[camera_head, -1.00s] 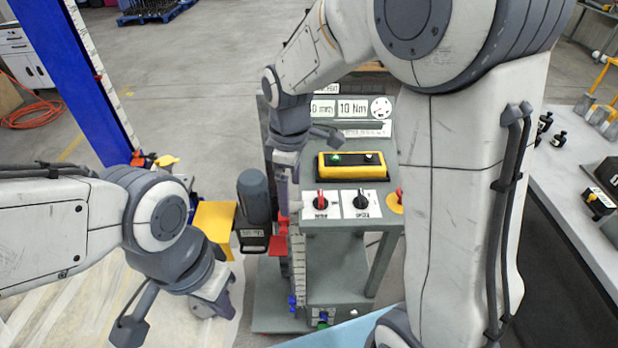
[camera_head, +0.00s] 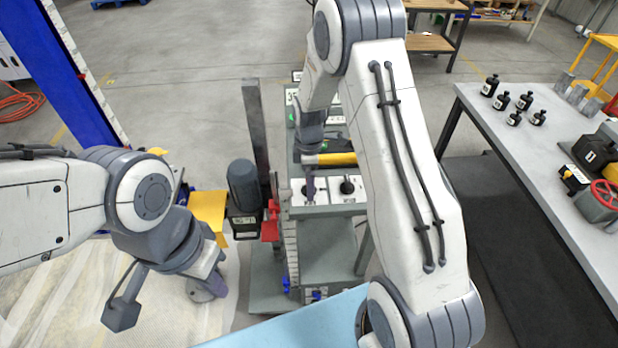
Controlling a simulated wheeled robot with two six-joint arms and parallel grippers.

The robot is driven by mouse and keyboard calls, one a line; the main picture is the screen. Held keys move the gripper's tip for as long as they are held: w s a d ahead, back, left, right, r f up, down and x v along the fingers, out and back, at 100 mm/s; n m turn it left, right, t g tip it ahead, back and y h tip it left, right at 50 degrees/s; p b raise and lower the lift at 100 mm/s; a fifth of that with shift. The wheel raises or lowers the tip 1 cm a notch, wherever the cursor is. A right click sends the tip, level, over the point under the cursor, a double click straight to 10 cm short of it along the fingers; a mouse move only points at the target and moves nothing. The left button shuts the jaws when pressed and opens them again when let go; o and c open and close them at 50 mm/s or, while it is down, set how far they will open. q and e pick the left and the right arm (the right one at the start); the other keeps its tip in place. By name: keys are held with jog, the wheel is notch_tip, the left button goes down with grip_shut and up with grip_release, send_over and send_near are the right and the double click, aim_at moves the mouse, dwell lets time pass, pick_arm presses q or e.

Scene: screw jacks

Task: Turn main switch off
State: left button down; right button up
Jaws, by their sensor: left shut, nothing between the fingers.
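The switch panel stands on a grey machine cart (camera_head: 325,240) in the middle. Its white plate (camera_head: 296,193) on the left carried a red-handled switch in the earlier frame; my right gripper now covers that switch. A black rotary switch (camera_head: 347,187) on the plate beside it is in plain view. My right gripper (camera_head: 310,187) points down at the left plate, its fingers narrow in this view; whether they touch or grip the switch is hidden. My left gripper (camera_head: 210,289) hangs at lower left, shut and empty, away from the panel.
A dark motor (camera_head: 244,186) and a yellow plate (camera_head: 210,212) are left of the panel. A workbench (camera_head: 490,110) with black bottles stands right.

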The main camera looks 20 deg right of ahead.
jog(key=shift+f, duration=0.35)
jog(key=c, duration=1.4)
